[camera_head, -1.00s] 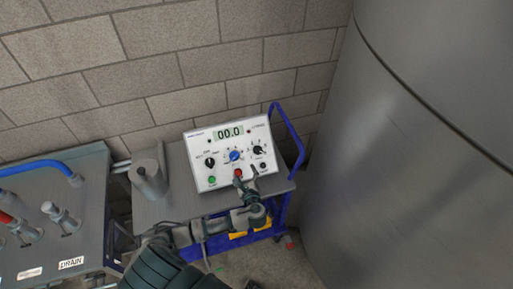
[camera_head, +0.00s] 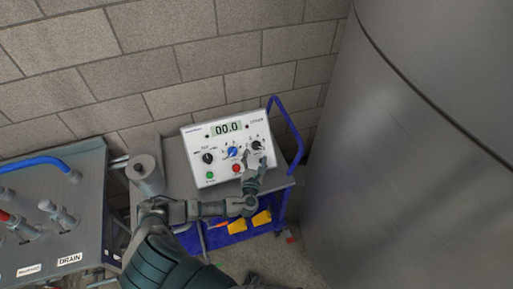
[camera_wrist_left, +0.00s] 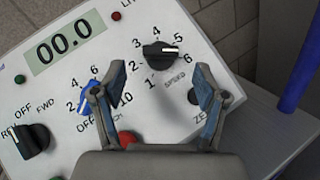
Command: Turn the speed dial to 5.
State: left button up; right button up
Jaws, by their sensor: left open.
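The speed dial is a black knob (camera_wrist_left: 160,55) with a white mark, ringed by numbers 1 to 6 above the word SPEED. Its mark points right, towards the 5 and 6 side; the exact number is hard to tell. In the head view the speed dial (camera_head: 256,145) is at the right of the white control box (camera_head: 201,176). My left gripper (camera_head: 256,163) is open and empty just in front of the panel. In the left wrist view its two fingers (camera_wrist_left: 160,80) are spread, with the dial beyond and between their tips, apart from them. My right gripper is out of view.
The display (camera_wrist_left: 62,43) reads 00.0. A blue knob (camera_wrist_left: 85,98), a red button (camera_wrist_left: 127,138) and another black knob (camera_wrist_left: 33,140) sit beside the dial. The box stands on a cart with a blue handle (camera_head: 287,126). A large metal tank (camera_head: 420,150) stands right.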

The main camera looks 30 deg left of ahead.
aim_at(257, 148)
pick_arm(q)
jog(key=x, duration=0.5)
jog(key=shift+d, duration=0.1)
jog(key=c, duration=1.2)
